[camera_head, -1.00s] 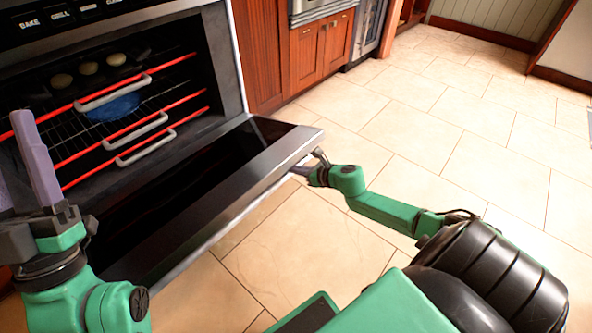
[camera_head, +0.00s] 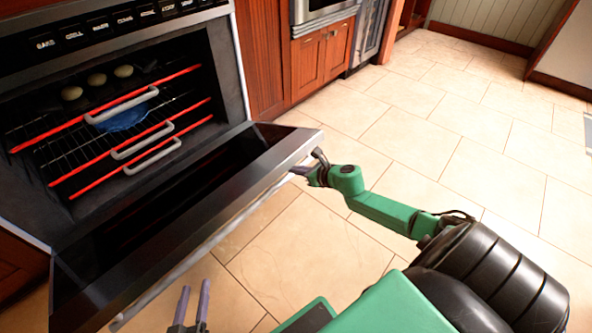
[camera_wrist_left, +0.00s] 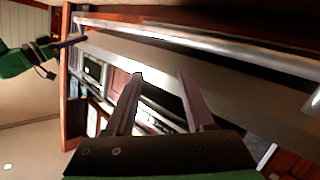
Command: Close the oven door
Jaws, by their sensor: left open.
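The oven door (camera_head: 204,222) hangs partly open, tilted down in front of the oven cavity. Its silver handle bar (camera_head: 222,236) runs along the outer side; door (camera_wrist_left: 215,85) and handle (camera_wrist_left: 205,39) also show in the left wrist view. My left gripper (camera_head: 195,292) is at the bottom of the head view, outside the door near its left end. Its two fingers (camera_wrist_left: 158,85) are apart with nothing between them. My right gripper (camera_head: 312,170) is at the door's right end by the handle; whether it touches or grips is unclear.
Inside the oven (camera_head: 30,125) are racks with red bars (camera_head: 95,158), a blue dish (camera_head: 122,117) and several round pale items (camera_head: 97,80). Wooden cabinets (camera_head: 322,58) stand to the right. The tiled floor (camera_head: 450,130) is clear.

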